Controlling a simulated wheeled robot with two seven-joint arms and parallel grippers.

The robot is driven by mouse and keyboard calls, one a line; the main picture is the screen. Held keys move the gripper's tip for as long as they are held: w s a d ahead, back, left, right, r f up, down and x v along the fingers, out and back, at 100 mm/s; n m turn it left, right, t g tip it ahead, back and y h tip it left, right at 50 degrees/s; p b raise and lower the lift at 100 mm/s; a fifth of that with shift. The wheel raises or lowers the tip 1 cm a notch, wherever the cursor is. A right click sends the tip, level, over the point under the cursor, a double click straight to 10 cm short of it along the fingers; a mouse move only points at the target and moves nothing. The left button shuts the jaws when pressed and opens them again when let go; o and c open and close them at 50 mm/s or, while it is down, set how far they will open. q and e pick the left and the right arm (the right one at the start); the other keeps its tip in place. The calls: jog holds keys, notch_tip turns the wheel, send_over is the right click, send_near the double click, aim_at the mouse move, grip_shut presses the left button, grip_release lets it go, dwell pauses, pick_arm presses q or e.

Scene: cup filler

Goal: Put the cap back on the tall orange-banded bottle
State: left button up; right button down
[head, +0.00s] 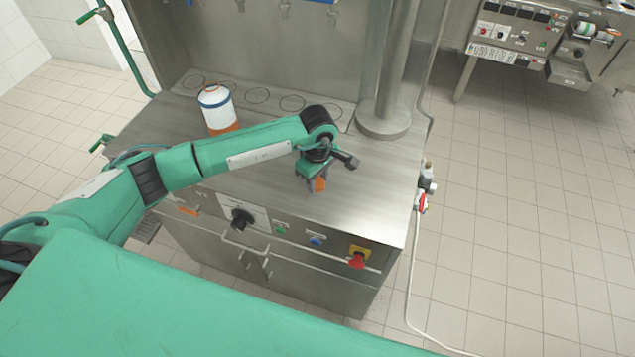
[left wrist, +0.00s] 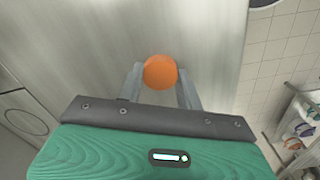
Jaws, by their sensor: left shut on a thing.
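The tall bottle (head: 214,103) is white with an orange band near its base and a dark ring near its top. It stands upright at the back left of the steel counter, partly behind my left arm. My left gripper (head: 317,184) is over the front right of the counter, right of the bottle and apart from it. It is shut on the orange cap (head: 320,184). In the left wrist view the round cap (left wrist: 160,71) sits between the two fingertips. The cap's height above the counter is hard to tell. My right gripper is not in view.
The steel counter (head: 375,195) has marked circles (head: 257,95) along its back and a thick column (head: 383,119) at the back right. Knobs and a red emergency button (head: 356,261) are on its front. The counter top around my left gripper is clear.

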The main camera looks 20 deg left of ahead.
aim_at(318, 182)
pick_arm(q)
jog(key=shift+r, duration=0.1)
jog(key=shift+r+b, duration=0.35)
jog(key=shift+r, duration=0.2)
notch_tip(318, 182, up, 19)
jog(key=b, duration=0.6)
jog(key=shift+f, duration=0.15)
jog(key=s+a+f+m, duration=0.5)
jog(key=s+f+m, duration=0.2)
jog(key=m, duration=0.6)
jog(key=shift+f, duration=0.35)
jog(key=shift+d, duration=0.1)
